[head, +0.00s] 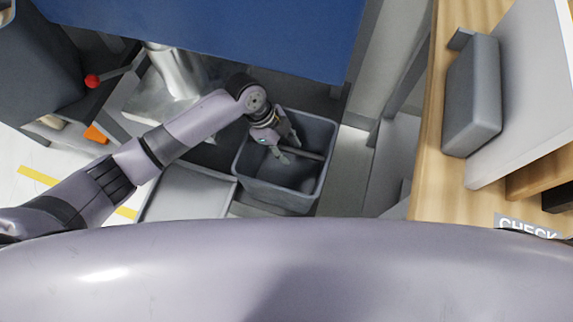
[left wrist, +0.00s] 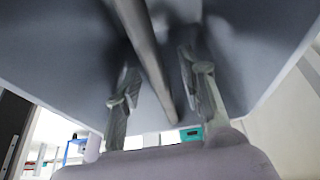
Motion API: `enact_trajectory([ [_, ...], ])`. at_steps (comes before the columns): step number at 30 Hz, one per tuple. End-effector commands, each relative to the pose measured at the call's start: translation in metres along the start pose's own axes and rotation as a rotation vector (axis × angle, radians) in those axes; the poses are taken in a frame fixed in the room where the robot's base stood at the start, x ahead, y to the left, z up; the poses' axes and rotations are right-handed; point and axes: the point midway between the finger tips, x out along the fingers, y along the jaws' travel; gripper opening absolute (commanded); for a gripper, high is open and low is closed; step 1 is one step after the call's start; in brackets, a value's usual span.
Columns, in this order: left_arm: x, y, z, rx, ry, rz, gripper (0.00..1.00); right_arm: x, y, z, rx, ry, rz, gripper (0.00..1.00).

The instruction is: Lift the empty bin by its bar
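The grey bin (head: 272,194) stands low between the blue panel and the workbench, and its inside looks empty. Its bar (head: 312,155) runs across the opening; the left part is hidden behind my gripper. My left gripper (head: 290,151) reaches down into the bin's opening at the bar. In the left wrist view the bar (left wrist: 153,62) passes between the two spread fingers of the left gripper (left wrist: 163,85), with gaps on both sides. The bin's wall (left wrist: 60,45) fills the upper part of that view. My right gripper is in neither view.
A blue panel (head: 215,32) overhangs just beyond the bin. A wooden bench (head: 429,150) with a grey box (head: 473,97) stands to the right. A flat grey surface (head: 187,194) lies left of the bin. A red knob (head: 92,81) sticks out at far left.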

Motion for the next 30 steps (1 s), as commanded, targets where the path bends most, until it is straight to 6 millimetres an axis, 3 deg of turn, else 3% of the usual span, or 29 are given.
enact_trajectory([
  [6, 0.0002, 0.0001, -0.0002, 0.001, 0.0, 0.0, 0.37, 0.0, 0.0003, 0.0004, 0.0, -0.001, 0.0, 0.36],
  [23, 0.0, 0.0001, -0.0002, 0.001, 0.0, 0.0, 0.0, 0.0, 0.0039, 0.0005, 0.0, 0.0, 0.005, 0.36],
  [30, 0.0, 0.0, -0.0001, 0.001, 0.0, 0.0, 0.0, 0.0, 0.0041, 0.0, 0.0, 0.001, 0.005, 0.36],
])
